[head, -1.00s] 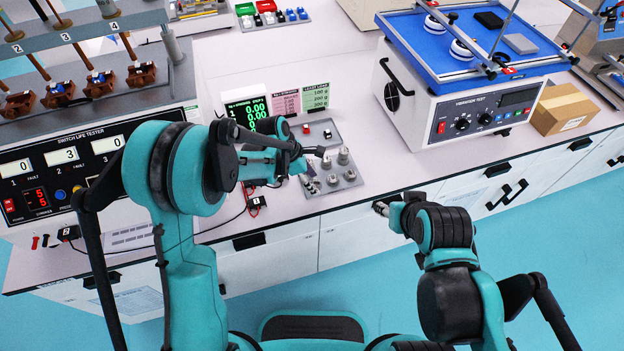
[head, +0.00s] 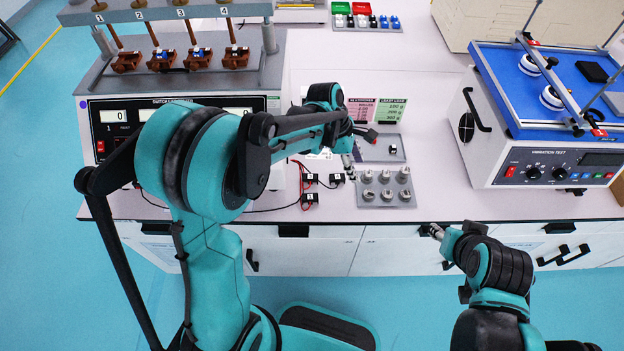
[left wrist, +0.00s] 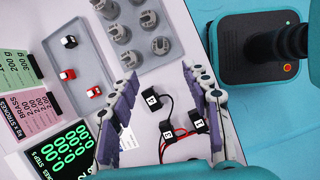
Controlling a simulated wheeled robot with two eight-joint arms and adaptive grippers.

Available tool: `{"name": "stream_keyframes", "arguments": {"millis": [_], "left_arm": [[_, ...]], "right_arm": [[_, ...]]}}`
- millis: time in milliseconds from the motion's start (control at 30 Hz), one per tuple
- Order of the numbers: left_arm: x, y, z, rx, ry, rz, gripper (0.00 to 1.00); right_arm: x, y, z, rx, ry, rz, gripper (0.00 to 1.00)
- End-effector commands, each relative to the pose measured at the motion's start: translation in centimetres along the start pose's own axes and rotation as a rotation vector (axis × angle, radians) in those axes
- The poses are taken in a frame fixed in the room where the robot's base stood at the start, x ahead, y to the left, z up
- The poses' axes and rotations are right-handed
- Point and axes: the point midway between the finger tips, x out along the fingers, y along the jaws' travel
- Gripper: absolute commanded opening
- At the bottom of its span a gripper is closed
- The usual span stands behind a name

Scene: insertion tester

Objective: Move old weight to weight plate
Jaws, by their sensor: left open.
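The weight plate (head: 410,204), a grey plate, sits near the bench's front edge and carries several grey metal weights (head: 387,193) standing upright. I cannot tell which one is the old weight. In the left wrist view the plate (left wrist: 178,46) and its weights (left wrist: 160,45) are at the top. My left gripper (head: 350,169) is beside the plate's left edge, above the bench. In the left wrist view its fingers (left wrist: 160,108) are wide apart with nothing held between them. My right gripper (head: 434,231) is in front of the bench edge, apart from the weights; its jaw opening is too small to tell.
A grey tray (head: 370,153) with small switches lies behind the plate. Small black labelled connectors with wires (head: 309,198) lie left of it. The switch life tester (head: 100,117) stands left, the vibration tester (head: 500,150) right. Clear bench lies right of the plate.

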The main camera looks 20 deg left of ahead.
Motion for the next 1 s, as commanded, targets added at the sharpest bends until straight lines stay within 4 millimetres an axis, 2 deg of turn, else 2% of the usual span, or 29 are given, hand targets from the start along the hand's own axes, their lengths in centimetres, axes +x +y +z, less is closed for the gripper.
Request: {"name": "stream_keyframes", "arguments": {"millis": [167,300,500,600,733,833,1000], "left_arm": [[-4.8,-2.9,-1.0,0.298,0.072,0.097,0.49],[-8.8,-6.3,-2.5,0.650,0.191,0.182,0.49],[-12.5,-11.4,-5.5,1.154,0.419,0.234,0.49],[-13.2,-13.6,-6.8,1.371,0.534,0.226,0.49],[-13.6,-15.4,-8.2,1.574,0.651,0.199,0.49],[-13.7,-16.1,-8.7,1.661,0.704,0.181,0.49],[-13.8,-16.3,-8.9,1.703,0.728,0.171,0.49]], "right_arm": [[0.0,0.0,0.0,0.000,0.000,0.000,0.40],[0.0,0.0,0.0,0.000,0.000,0.000,0.40],[0.0,0.0,0.0,0.000,0.000,0.000,0.40],[0.0,0.0,0.0,0.000,0.000,0.000,0.40],[0.0,0.0,0.0,0.000,0.000,0.000,0.40],[0.0,0.0,0.0,0.000,0.000,0.000,0.40],[0.0,0.0,0.0,0.000,0.000,0.000,0.40]]}}
